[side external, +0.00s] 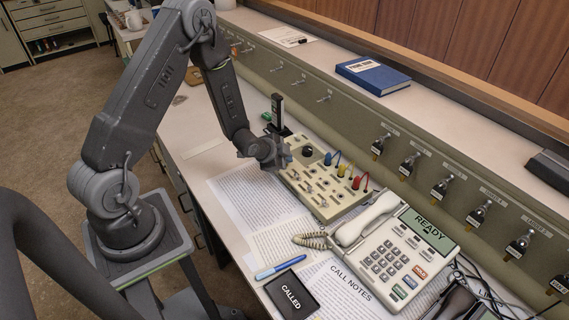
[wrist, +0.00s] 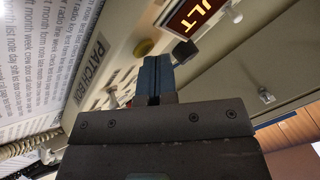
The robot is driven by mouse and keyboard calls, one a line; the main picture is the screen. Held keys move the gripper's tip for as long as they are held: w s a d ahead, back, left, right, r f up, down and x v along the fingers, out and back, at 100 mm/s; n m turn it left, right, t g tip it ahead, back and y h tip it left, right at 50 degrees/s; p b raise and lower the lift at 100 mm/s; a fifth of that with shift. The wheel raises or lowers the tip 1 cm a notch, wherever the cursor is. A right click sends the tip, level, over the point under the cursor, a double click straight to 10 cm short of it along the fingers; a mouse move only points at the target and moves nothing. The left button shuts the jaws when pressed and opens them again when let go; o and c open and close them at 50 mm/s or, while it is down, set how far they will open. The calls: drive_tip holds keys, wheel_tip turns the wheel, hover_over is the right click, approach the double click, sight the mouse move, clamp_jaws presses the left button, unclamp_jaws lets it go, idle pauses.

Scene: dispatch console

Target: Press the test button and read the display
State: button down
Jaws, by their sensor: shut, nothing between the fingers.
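My gripper (side external: 284,158) is over the far-left end of the beige patch box (side external: 330,207). In the wrist view its blue-grey fingers (wrist: 156,78) are shut together and empty. A round olive-yellow button (wrist: 143,47) on the box lies just beyond the fingertips; I cannot tell whether they touch it, and no label on it is readable. A dark knob (wrist: 185,52) is beside it. A display (wrist: 193,12) with lit orange letters shows "ULT"; its start is cut off. The telephone's green display (side external: 429,228) reads "READY".
Colored plugs and cords (side external: 343,170) rise from the patch box. A telephone (side external: 388,255), coiled cord, pen (side external: 280,267) and "CALLED" pad (side external: 292,297) stand nearer. A blue book (side external: 372,75) lies on the ledge. Printed sheets cover the desk.

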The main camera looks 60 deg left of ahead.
idle(0.3)
drive_tip(key=shift+r, duration=0.75)
drive_tip(key=shift+r, duration=0.1)
drive_tip(key=shift+r, duration=2.45)
